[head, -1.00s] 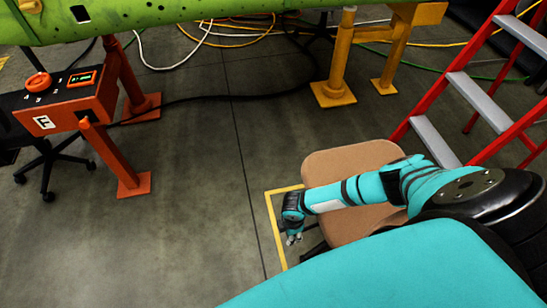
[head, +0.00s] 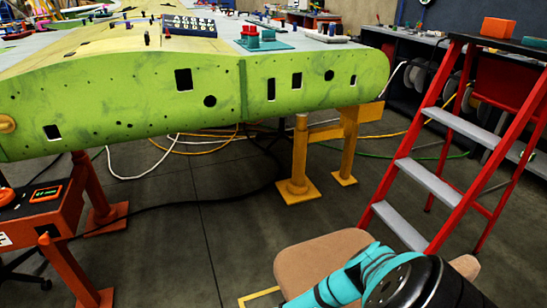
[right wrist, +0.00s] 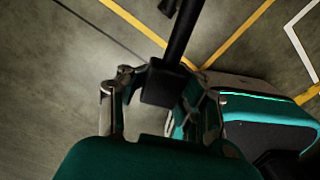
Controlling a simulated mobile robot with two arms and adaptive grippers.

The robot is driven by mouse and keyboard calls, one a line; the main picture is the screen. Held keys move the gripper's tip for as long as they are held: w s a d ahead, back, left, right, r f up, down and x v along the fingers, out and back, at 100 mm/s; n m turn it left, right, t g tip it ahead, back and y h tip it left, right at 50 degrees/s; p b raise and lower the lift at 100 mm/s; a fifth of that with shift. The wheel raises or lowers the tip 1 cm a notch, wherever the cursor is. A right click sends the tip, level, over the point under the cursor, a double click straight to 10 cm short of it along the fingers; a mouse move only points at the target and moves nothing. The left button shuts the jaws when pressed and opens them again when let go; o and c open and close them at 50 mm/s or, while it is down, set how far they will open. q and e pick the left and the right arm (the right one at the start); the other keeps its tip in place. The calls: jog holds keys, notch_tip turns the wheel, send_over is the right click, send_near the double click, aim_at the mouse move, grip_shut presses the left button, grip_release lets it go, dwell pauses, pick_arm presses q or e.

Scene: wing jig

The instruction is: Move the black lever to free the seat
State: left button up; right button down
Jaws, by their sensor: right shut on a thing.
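The brown seat (head: 315,262) shows at the bottom of the head view, partly covered by my teal right arm. In the right wrist view a black lever (right wrist: 183,35) comes down from the top edge and ends in a black block. My right gripper (right wrist: 163,90) is shut on it, with a finger on each side of the block. The right gripper is below the frame in the head view. My left gripper is in neither view now.
A red stepladder (head: 430,185) with grey treads stands right of the seat. A green wing (head: 210,100) rests on yellow stands (head: 298,160) and orange supports behind. An orange control box (head: 35,205) stands at left. Cables cross the floor under the wing.

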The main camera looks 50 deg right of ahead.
jog(key=c, duration=1.4)
grip_release()
jog(key=shift+f, duration=0.1)
jog(key=o, duration=0.4)
jog(key=shift+a, duration=0.1)
jog(key=shift+o, duration=0.2)
jog(key=shift+s, duration=0.1)
jog(key=shift+a, duration=0.1)
jog(key=shift+d+r, duration=0.2)
jog(key=shift+r, duration=4)
